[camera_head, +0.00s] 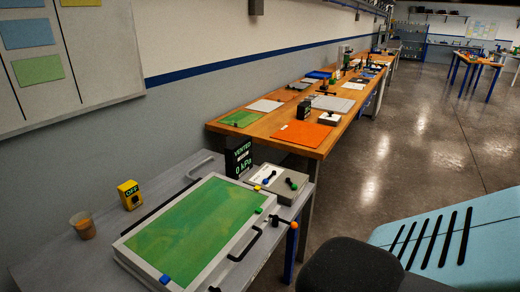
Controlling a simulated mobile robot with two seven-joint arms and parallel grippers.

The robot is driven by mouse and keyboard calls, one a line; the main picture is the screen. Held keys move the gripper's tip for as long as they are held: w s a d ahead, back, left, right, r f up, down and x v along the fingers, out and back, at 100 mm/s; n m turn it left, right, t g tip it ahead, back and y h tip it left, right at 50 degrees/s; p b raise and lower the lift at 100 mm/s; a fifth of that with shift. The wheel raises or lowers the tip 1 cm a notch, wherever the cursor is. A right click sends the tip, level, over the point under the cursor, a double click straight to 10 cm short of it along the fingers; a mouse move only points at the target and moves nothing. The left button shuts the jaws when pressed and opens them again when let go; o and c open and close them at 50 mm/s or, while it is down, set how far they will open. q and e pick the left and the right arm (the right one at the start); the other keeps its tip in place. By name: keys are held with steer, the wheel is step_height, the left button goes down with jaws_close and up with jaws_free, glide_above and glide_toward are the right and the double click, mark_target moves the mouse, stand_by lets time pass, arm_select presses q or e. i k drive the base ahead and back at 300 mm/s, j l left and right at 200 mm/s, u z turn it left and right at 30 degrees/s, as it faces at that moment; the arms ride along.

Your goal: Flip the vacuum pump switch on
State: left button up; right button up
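A yellow switch box (130,194) stands on the grey bench at the left, and its front label reads OFF. A black display (239,158) stands behind and to the right, reading VENTED and 0 kPa. A grey box with blue and green handled valves (281,183) lies beside the display. A white-framed tray with a green surface (195,231) lies on the bench in front. Neither of my grippers shows in the head view.
The grey bench (50,254) also holds an amber cup (83,225) left of the switch box. A black handle (245,245) sits on the tray's right side. A long wooden workbench (283,131) with several tools and sheets runs back along the wall. Open floor (410,130) lies to the right.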

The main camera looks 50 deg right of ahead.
mark_target(294, 187)
steer(key=z, duration=1.8)
